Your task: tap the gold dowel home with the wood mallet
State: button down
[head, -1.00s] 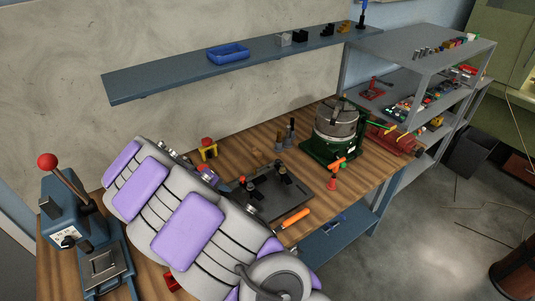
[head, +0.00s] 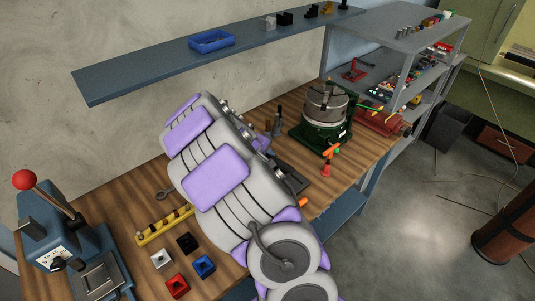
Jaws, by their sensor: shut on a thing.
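My arm, grey with purple pads, fills the middle of the head view. The jaws of my gripper and anything between them are hidden behind it. I cannot make out the wood mallet or the gold dowel. A dark fixture plate (head: 295,172) lies on the bench just right of my arm and is partly covered by it.
Left of my arm are a yellow strip (head: 165,226), a wrench (head: 164,194), and black (head: 187,243), white (head: 162,260), red (head: 177,287) and blue (head: 204,266) blocks. A press (head: 58,235) stands far left. A green-based machine (head: 325,115) stands right, near a red cone (head: 326,170). A shelf (head: 150,72) hangs above.

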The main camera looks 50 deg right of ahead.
jog(key=shift+a+f+b, duration=0.15)
jog(key=shift+f+b, duration=0.15)
jog(key=shift+f, duration=0.35)
jog(key=shift+a+f+b, duration=0.15)
jog(key=shift+f+b, duration=0.1)
jog(key=shift+f, duration=0.4)
dwell(0.5)
jog(key=shift+d, duration=0.1)
